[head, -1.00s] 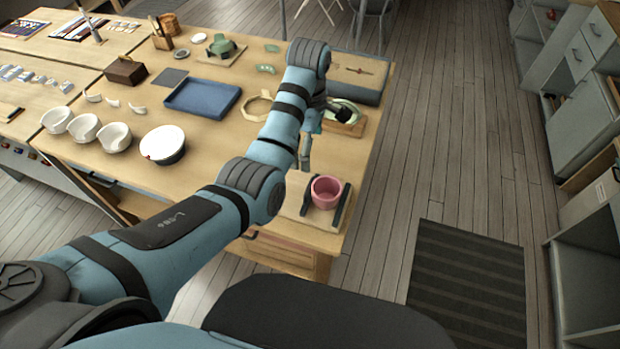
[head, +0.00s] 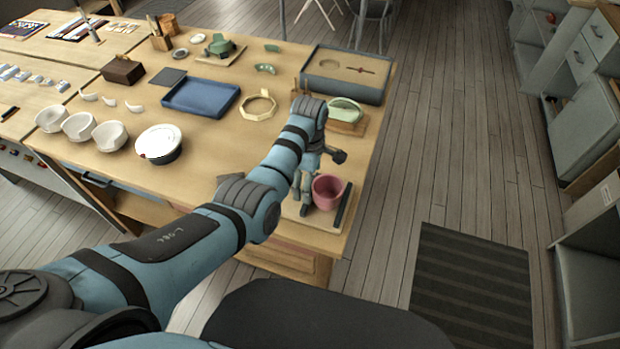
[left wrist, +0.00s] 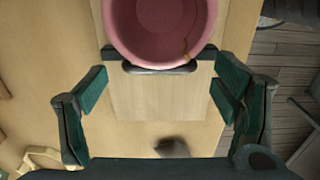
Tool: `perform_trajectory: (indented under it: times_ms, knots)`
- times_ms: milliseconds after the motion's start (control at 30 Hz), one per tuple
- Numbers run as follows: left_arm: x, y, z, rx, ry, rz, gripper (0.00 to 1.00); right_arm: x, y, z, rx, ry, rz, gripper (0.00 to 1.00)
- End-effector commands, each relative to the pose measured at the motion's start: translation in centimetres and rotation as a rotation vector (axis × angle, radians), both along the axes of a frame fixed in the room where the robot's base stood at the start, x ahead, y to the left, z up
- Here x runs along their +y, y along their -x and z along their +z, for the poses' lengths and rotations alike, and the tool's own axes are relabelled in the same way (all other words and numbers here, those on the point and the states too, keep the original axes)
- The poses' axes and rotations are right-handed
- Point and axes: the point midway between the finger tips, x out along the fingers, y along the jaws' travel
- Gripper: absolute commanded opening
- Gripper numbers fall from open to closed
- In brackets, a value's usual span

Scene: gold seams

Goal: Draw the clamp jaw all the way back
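A pink cup (head: 327,192) stands on the wooden clamp board at the table's near right corner, beside a dark jaw bar (head: 343,206) on its right. The other jaw is mostly hidden by my left gripper (head: 304,198) in the head view. In the left wrist view the cup (left wrist: 160,28) is at the top, with a thin brownish line on its inner wall. A dark jaw with a rounded grey bar (left wrist: 160,69) lies along its near side. My left gripper (left wrist: 160,88) is open, its green-padded fingers apart on either side of the jaw, with nothing gripped. My right gripper is out of view.
A green piece on a wooden stand (head: 346,116) and a grey box (head: 345,75) are behind the clamp. A blue tray (head: 201,97), a yellowish ring (head: 258,105) and several white bowls (head: 161,144) stand left. The table's right edge is close to the clamp.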

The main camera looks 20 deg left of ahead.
Motion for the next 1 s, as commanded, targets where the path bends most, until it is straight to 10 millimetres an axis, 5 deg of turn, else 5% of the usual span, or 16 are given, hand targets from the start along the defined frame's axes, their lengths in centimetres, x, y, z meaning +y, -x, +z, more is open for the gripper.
perform_trajectory:
  times_ms: [400,567,800,900,1000]
  knots:
    - [0.0,0.1,0.0,0.003,0.0,-0.001,0.12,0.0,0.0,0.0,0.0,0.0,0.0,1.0]
    - [1.0,0.1,0.1,0.006,-0.002,0.0,0.12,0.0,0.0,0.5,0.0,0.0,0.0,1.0]
    - [7.0,-0.3,0.2,0.007,-0.003,0.002,0.11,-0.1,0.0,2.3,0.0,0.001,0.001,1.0]
    - [9.4,-0.4,-0.1,0.009,-0.003,0.002,0.0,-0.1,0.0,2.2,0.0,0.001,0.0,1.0]
    - [10.8,-0.3,-0.3,0.013,-0.002,0.001,0.01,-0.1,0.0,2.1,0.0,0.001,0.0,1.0]
